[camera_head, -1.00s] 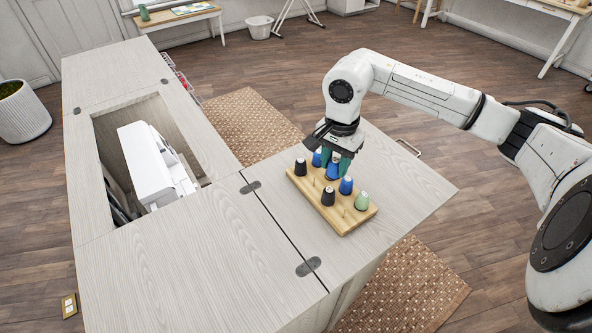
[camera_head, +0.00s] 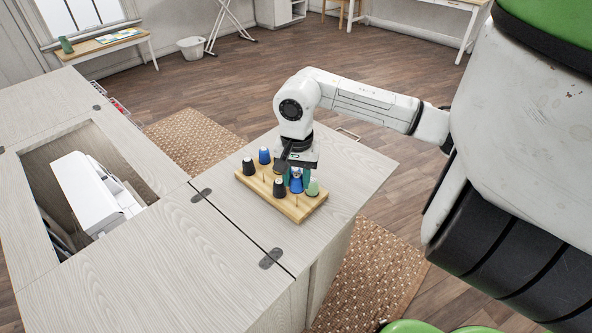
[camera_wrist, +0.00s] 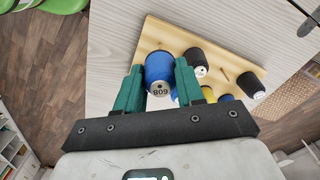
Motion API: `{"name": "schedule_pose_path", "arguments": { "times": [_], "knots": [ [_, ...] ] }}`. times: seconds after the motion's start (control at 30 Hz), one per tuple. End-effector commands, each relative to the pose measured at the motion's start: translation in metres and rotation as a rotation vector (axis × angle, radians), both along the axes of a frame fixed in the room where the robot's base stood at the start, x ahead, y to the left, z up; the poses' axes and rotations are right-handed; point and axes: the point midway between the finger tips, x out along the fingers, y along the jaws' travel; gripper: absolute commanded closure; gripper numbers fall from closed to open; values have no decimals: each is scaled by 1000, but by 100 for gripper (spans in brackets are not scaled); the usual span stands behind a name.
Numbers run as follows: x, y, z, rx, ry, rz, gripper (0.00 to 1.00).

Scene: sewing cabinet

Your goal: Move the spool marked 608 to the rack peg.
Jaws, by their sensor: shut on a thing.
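The spool marked 608 (camera_wrist: 160,72) is blue, with its number upside down on a white end in the wrist view. My gripper (camera_wrist: 160,84) is shut on it, with a teal finger on each side. In the head view my gripper (camera_head: 296,176) is low over the right part of the wooden rack (camera_head: 300,214). A blue spool (camera_head: 296,184) shows there between the fingers; I cannot tell if it is the held one. Bare pegs show on the rack, one (camera_head: 264,175) between two black spools. Whether the held spool touches the rack is unclear.
Black spools (camera_head: 248,169) (camera_head: 279,189), a blue spool (camera_head: 264,156) and a pale green spool (camera_head: 312,188) stand on the rack close to my gripper. A white sewing machine (camera_head: 85,195) sits in the cabinet opening at left. The tabletop before the rack is clear.

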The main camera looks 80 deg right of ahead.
Motion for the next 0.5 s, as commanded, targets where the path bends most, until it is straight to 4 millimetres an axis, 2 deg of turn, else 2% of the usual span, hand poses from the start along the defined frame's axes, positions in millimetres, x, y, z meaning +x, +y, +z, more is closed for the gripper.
{"name": "schedule_pose_path", "arguments": {
  "times": [0.03, 0.5],
  "knots": [
    [0, 0, -6, 2, -1, 0, 91],
    [0, 0, -10, -1, 0, 0, 91]
  ]
}}
